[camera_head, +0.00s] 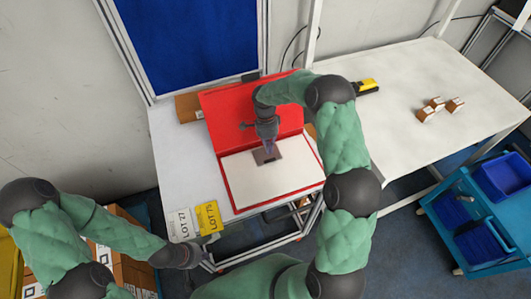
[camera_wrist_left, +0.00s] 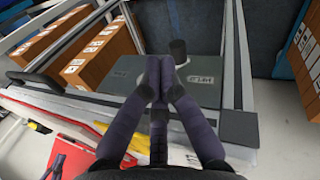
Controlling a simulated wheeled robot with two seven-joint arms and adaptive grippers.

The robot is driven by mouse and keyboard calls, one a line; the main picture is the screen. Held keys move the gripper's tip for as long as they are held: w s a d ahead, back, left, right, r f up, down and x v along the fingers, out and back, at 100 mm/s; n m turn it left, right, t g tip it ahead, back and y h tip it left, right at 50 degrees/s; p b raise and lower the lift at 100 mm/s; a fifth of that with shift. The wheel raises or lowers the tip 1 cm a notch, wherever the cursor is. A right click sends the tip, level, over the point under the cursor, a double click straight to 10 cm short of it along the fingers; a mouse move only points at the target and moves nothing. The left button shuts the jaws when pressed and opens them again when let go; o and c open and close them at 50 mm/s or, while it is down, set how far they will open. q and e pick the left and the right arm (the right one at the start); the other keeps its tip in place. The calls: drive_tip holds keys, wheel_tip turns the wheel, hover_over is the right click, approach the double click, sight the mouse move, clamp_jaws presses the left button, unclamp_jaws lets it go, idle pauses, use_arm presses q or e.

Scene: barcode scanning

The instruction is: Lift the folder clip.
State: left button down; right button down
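A red folder (camera_head: 226,185) lies open on the white table, with white paper (camera_head: 285,185) inside. A small grey-brown plate, which looks like the folder clip (camera_head: 275,157), lies near the paper's upper edge. My right gripper (camera_head: 268,149) points down right at this plate and partly hides it. Whether its fingers are apart or closed on it is too small to tell. My left gripper (camera_head: 207,262) is off the table's front-left corner, away from the folder. In the left wrist view its fingertips (camera_wrist_left: 160,68) are together with nothing seen between them.
Yellow and white LOT cards (camera_head: 207,217) lie at the table's front edge. A yellow-black scanner (camera_head: 367,86) and small boxes (camera_head: 437,103) are on the table to the right. Brown boxes (camera_wrist_left: 98,60) stand on a rack by my left gripper. A blue cart (camera_head: 480,215) stands right.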

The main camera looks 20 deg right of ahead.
drive_tip(key=shift+r, duration=0.1)
idle(0.3)
drive_tip(key=shift+r+p, duration=0.3)
drive_tip(key=shift+r, duration=0.05)
drive_tip(key=shift+w+r+g+p, duration=0.2)
drive_tip(key=shift+r+g+p, duration=0.3)
drive_tip(key=shift+r, duration=0.2)
drive_tip(key=shift+w+r, duration=0.1)
drive_tip(key=shift+r, duration=0.25)
drive_tip(key=shift+w+r+g+p, duration=0.1)
drive_tip(key=shift+r+g+p, duration=0.4)
drive_tip(key=shift+r+p, duration=0.15)
idle(0.5)
drive_tip(key=shift+w+r, duration=0.1)
drive_tip(key=shift+r, duration=0.25)
drive_tip(key=shift+r+g+p, duration=0.4)
drive_tip(key=shift+r, duration=0.15)
drive_tip(key=c, duration=1.4)
unclamp_jaws()
